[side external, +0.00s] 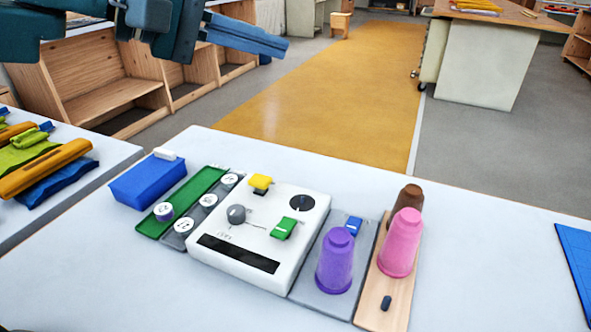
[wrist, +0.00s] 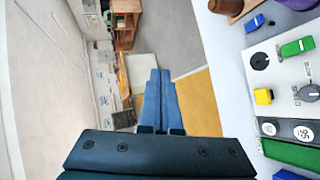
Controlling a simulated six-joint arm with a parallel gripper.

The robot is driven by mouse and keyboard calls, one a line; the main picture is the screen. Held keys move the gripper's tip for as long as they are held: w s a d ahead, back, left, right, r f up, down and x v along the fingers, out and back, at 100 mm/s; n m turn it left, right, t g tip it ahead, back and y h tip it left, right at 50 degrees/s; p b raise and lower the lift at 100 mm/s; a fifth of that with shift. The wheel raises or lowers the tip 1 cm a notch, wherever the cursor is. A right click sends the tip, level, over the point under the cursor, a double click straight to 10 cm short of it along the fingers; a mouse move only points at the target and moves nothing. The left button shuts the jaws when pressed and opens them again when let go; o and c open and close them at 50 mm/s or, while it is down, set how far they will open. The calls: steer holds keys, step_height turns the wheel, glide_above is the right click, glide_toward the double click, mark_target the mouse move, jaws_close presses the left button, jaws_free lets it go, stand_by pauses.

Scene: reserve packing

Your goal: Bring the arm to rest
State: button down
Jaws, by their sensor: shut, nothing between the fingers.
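My gripper (side external: 270,45) is at the top left of the side external view, high above and behind the white table (side external: 110,290). Its two blue fingers lie side by side, shut, with nothing between them. In the wrist view the shut fingers (wrist: 161,85) point out over the floor, away from the table. The gripper touches nothing that I can see. Part of my arm above it is cut off by the picture's top edge.
On the table stand a white panel (side external: 228,232) with switches, a blue block (side external: 150,182), a green tray (side external: 150,229), and purple (side external: 335,265), pink (side external: 400,245) and brown (side external: 409,198) cups. Wooden shelves (side external: 110,60) stand behind.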

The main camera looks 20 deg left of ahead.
steer(key=s+a+f+m+g+y, duration=0.1)
steer(key=s+a+f+m, duration=0.15)
steer(key=s, duration=0.35)
steer(key=s+a+f+m+y, duration=0.1)
steer(key=s+a+m+y, duration=0.15)
steer(key=s, duration=0.35)
steer(key=s+a+f+m+g+y, duration=0.4)
steer(key=s+a+f+y, duration=0.1)
steer(key=s+a+f, duration=0.4)
step_height(320, 180, down, 4)
steer(key=shift+s+a+r+m, duration=0.25)
steer(key=shift+s+a+m, duration=0.1)
steer(key=shift+s, duration=0.75)
